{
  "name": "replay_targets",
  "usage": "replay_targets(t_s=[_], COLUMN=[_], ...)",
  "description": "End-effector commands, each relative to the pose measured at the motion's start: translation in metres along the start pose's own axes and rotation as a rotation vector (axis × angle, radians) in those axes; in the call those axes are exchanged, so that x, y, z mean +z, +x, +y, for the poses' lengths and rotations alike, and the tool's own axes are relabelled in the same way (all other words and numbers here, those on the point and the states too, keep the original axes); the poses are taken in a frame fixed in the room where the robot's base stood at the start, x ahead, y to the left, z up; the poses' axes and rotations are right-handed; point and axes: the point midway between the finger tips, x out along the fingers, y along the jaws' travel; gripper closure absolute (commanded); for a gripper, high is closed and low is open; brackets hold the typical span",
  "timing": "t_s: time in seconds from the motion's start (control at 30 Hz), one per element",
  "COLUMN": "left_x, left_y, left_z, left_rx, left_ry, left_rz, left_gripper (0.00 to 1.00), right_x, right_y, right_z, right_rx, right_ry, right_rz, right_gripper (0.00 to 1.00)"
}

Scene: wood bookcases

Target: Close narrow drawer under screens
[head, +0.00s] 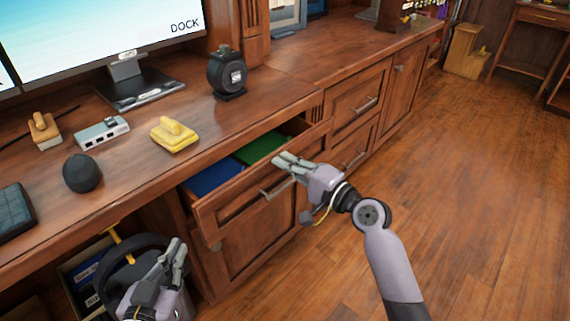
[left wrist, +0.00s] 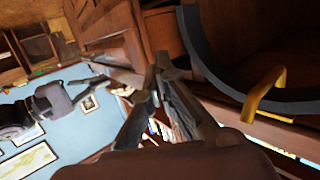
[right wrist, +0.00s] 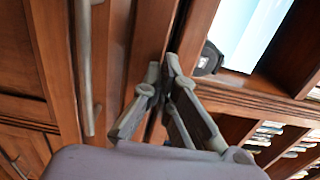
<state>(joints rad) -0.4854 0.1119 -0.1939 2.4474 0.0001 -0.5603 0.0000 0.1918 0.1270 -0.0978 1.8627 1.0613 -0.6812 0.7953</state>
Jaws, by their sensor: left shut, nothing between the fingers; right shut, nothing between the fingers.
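The narrow drawer (head: 262,192) under the desk top stands pulled out, with a blue item (head: 215,178) and a green item (head: 262,147) inside. Its front has a metal bar handle (head: 283,188), and a bar handle also shows in the right wrist view (right wrist: 85,70). My right gripper (head: 280,162) is shut and empty, at the top edge of the drawer front, near its right part. I cannot tell whether it touches. My left gripper (head: 177,248) is shut and empty, low in front of the cabinet, left of the drawer; it also shows in the left wrist view (left wrist: 152,80).
The screen (head: 100,35) stands on the desk, with a black round device (head: 228,75), a yellow object (head: 174,135), a grey hub (head: 103,132) and a dark rounded object (head: 82,173). A dark curved band (head: 105,262) is beside my left gripper. The wood floor (head: 480,190) at right is clear.

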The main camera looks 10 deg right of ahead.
Motion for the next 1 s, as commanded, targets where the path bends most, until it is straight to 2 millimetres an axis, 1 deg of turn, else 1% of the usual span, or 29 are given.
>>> replay_targets(t_s=[0.17, 0.37, 0.47, 0.57, 0.67, 0.8, 0.9, 1.0], left_x=[-0.004, -0.004, -0.004, 0.004, 0.014, 0.014, 0.010, 0.009], left_y=[0.001, 0.001, 0.000, -0.001, -0.003, -0.002, -0.002, -0.002], left_z=[0.001, 0.001, 0.001, -0.001, -0.002, -0.002, -0.002, -0.001], left_rx=[0.001, 0.001, 0.001, -0.002, -0.005, -0.004, -0.003, -0.003], left_ry=[0.000, 0.000, 0.000, 0.000, 0.001, 0.001, 0.001, 0.001], left_rz=[0.022, 0.022, 0.016, -0.027, -0.081, -0.072, -0.054, -0.048], left_gripper=[1.00, 1.00, 1.00, 1.00, 1.00, 1.00, 1.00, 1.00], right_x=[0.000, 0.000, 0.000, 0.000, 0.000, 0.000, 0.000, 0.000], right_y=[0.004, 0.004, 0.008, 0.024, 0.047, 0.075, 0.087, 0.092], right_z=[0.000, 0.000, -0.001, -0.002, -0.002, -0.001, 0.000, -0.001], right_rx=[0.000, 0.001, 0.000, -0.001, -0.001, -0.001, -0.001, 0.000], right_ry=[0.000, 0.000, 0.001, 0.003, 0.001, 0.001, 0.001, -0.001], right_rz=[-0.001, -0.001, -0.001, -0.002, -0.002, -0.001, 0.000, 0.000], right_gripper=[1.00, 1.00, 1.00, 1.00, 1.00, 1.00, 1.00, 1.00])
